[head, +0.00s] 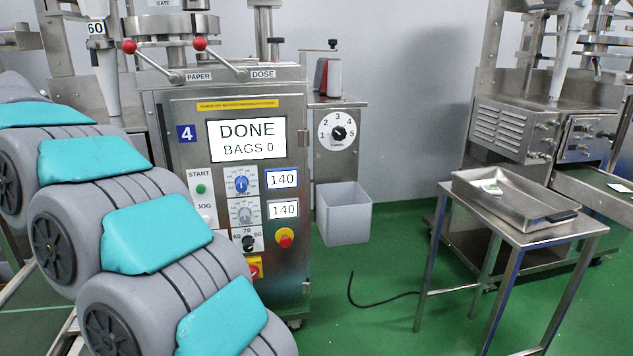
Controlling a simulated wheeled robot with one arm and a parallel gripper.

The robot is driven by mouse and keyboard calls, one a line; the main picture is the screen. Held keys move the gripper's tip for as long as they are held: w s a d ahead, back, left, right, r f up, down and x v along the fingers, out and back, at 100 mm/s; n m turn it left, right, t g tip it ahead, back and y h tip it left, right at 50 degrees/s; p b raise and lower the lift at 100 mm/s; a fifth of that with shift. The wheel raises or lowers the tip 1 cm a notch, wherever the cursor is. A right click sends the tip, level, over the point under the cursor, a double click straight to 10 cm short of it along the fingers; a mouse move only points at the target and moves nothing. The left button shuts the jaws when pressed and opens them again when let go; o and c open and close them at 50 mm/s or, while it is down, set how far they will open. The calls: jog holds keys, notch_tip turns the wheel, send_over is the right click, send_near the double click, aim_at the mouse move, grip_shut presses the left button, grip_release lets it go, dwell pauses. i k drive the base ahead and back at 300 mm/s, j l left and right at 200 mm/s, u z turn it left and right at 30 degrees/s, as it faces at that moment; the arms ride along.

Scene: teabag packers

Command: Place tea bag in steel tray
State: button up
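The steel tray (535,207) sits on a small steel table at the right of the head view. A small white tea bag with a green mark (488,187) lies inside the tray near its left end. A dark flat item shows at the tray's front right edge; I cannot tell what it is. A small pale piece with green (620,187), perhaps another tea bag, lies on a chute or belt at the far right. My gripper is out of view; only links of my arm show at the left.
A packing machine (180,250) with a panel reading "DONE, BAGS 0" stands at centre left. A grey bin (343,213) is beside it. The steel table (560,232) stands on green floor, with a black cable (385,301) nearby. Another machine (510,130) stands behind the table.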

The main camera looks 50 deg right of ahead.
aim_at(528, 212)
jog(key=k+l+z, duration=0.1)
jog(key=z, duration=0.35)
jog(key=l+z, duration=0.2)
jog(key=z, duration=0.3)
jog(key=l+z, duration=0.2)
jog(key=z, duration=0.25)
jog(key=l+z, duration=0.2)
jog(key=z, duration=0.25)
jog(key=l+z, duration=0.25)
jog(key=i+l+z, duration=0.2)
jog(key=l, duration=0.25)
jog(key=i+l, duration=0.1)
jog(key=l, duration=0.25)
jog(key=i+l, duration=0.1)
jog(key=l, duration=0.3)
